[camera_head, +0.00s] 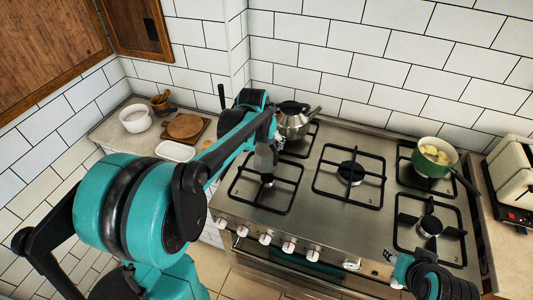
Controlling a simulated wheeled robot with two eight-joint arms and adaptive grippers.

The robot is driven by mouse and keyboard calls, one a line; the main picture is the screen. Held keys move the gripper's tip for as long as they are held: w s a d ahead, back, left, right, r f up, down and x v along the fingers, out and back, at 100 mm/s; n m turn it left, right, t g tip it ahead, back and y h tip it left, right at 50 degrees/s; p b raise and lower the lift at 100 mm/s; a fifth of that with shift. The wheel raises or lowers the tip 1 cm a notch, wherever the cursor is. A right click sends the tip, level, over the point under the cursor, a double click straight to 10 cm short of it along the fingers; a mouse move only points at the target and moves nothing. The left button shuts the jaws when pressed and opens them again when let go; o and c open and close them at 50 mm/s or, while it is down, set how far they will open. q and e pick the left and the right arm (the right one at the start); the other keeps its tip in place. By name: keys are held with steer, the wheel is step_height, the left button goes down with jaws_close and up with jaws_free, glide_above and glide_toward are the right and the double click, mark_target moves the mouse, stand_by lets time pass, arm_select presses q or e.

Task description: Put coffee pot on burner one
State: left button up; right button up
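My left arm reaches in from the left across the front-left burner (247,195) of the stove. At its end a narrow grey shape (265,158) hangs just above that burner. I cannot tell whether it is the coffee pot, my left gripper, or both, and the fingers are not clear. The burner's number is not readable. A shiny metal kettle (293,124) with a black lid stands on the back-left burner, partly behind the arm.
A green pot (430,168) with yellowish food sits on the back-right burner. The middle burner (349,174) and the front-right burner (428,226) are empty. A toaster (513,170) stands at the right. A white bowl (136,119), wooden boards (186,127) and a mortar (161,103) are on the left counter.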

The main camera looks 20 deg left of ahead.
mark_target(266, 151)
arm_select(q)
step_height(266, 151, down, 4)
steer(key=shift+f+b, duration=0.1)
steer(key=shift+b, duration=0.8)
steer(key=o, duration=1.7)
steer(key=shift+o, duration=0.2)
